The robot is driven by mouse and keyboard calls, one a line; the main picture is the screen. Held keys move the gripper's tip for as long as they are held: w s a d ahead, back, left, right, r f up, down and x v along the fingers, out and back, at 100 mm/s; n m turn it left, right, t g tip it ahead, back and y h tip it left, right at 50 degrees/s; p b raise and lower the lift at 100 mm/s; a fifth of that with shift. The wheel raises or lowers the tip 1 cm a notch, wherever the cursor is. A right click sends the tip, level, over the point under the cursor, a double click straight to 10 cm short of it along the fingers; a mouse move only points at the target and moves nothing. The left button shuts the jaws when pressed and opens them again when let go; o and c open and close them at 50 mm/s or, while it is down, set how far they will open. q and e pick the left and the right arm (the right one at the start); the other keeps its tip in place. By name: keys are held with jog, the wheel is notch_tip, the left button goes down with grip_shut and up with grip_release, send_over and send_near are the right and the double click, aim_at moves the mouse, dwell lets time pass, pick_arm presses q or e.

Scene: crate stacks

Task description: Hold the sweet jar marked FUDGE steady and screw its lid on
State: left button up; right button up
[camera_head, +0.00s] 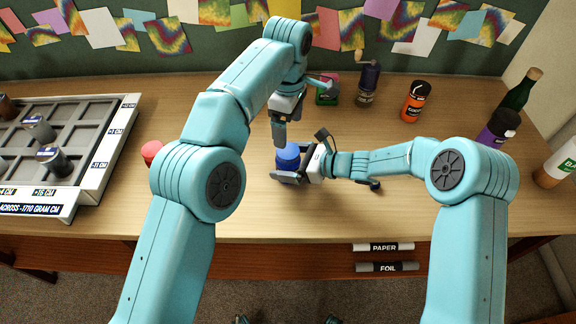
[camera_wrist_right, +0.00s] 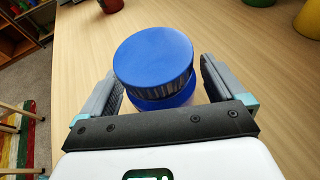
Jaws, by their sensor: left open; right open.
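The jar with a blue lid (camera_head: 287,154) stands upright on the table in the middle of the head view; its body is mostly hidden and no FUDGE marking is readable. In the right wrist view the lid (camera_wrist_right: 153,55) sits on top, with a blue band (camera_wrist_right: 165,98) below its ribbed edge. The lid looks slightly tilted or off-centre; I cannot tell whether it is threaded. My right gripper (camera_head: 291,168) is open, with its fingers on either side of the jar; a gap shows beside it in the wrist view. My left gripper (camera_head: 282,128) is open, pointing down just above and behind the lid.
A grey compartment tray (camera_head: 100,160) holding dark jars is at left, with a red object (camera_head: 152,152) near it. More bottles line the right edge.

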aim_at(288, 151)
pick_arm(q)
jog(key=shift+w, duration=0.1)
pick_arm(e)
jog(key=shift+w, duration=0.1)
jog(key=shift+c, duration=0.4)
jog(key=c, duration=0.5)
grip_shut()
pick_arm(q)
jog(key=m, duration=0.4)
jog(key=shift+r+m, duration=0.1)
jog(key=shift+m, duration=0.2)
jog(key=shift+f, duration=4.05)
